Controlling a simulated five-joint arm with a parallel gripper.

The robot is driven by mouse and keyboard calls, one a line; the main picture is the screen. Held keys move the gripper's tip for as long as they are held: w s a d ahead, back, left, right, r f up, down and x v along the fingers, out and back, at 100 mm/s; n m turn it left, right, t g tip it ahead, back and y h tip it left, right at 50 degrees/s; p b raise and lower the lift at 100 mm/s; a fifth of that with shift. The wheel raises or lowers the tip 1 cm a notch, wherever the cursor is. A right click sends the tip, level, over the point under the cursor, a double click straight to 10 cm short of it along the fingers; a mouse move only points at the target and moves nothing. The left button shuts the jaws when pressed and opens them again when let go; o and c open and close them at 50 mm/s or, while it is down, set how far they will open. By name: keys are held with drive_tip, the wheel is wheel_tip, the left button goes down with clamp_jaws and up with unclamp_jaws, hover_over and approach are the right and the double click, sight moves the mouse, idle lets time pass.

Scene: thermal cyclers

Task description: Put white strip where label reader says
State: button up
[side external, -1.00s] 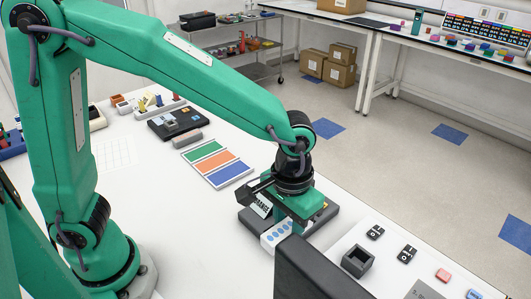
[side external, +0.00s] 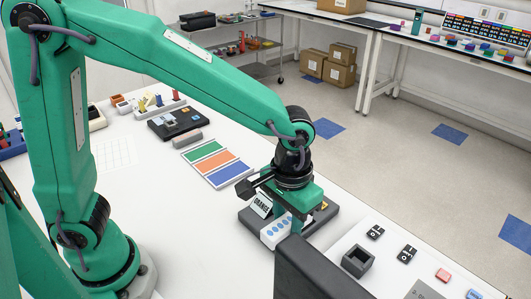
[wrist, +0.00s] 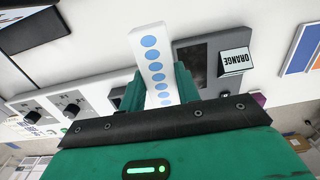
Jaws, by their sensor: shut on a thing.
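The white strip (side external: 275,231) has a row of blue dots. My gripper (side external: 292,219) is shut on it; the wrist view also shows the strip (wrist: 152,50) between the fingers (wrist: 158,88). The strip is in front of the label reader (side external: 322,222), a flat dark grey unit partly hidden under my gripper. The reader's white card (side external: 261,205) reads ORANGE, and it also shows in the wrist view (wrist: 236,62). Three colour panels lie behind on the table: green (side external: 199,149), orange (side external: 214,161) and blue (side external: 230,173). No strip lies on them.
A dark device (side external: 175,122) and a grey bar (side external: 187,141) stand beyond the panels. A panel with switches and a dark square holder (side external: 357,261) is at the front right. A dark block (side external: 310,272) blocks part of the foreground. The white table left of the panels is mostly clear.

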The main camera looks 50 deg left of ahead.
drive_tip(key=w+a, duration=0.2)
drive_tip(key=a, duration=0.2)
drive_tip(key=w+a, duration=0.3)
drive_tip(key=a, duration=0.2)
drive_tip(key=w+a+f, duration=0.1)
drive_tip(key=w+a, duration=0.2)
drive_tip(key=a, duration=0.1)
drive_tip(key=shift+a, duration=0.35)
drive_tip(key=w+a+f, duration=0.1)
drive_tip(key=a, duration=1.6)
drive_tip(key=shift+w+a, duration=0.2)
drive_tip(key=shift+a, duration=0.05)
drive_tip(key=shift+a, duration=0.1)
hover_over(216, 161)
wheel_tip(216, 161, down, 7)
drive_tip(key=shift+f, duration=2)
drive_tip(key=shift+f, duration=0.1)
drive_tip(key=o, duration=0.6)
drive_tip(key=shift+f, duration=0.1)
drive_tip(key=shift+o, duration=0.8)
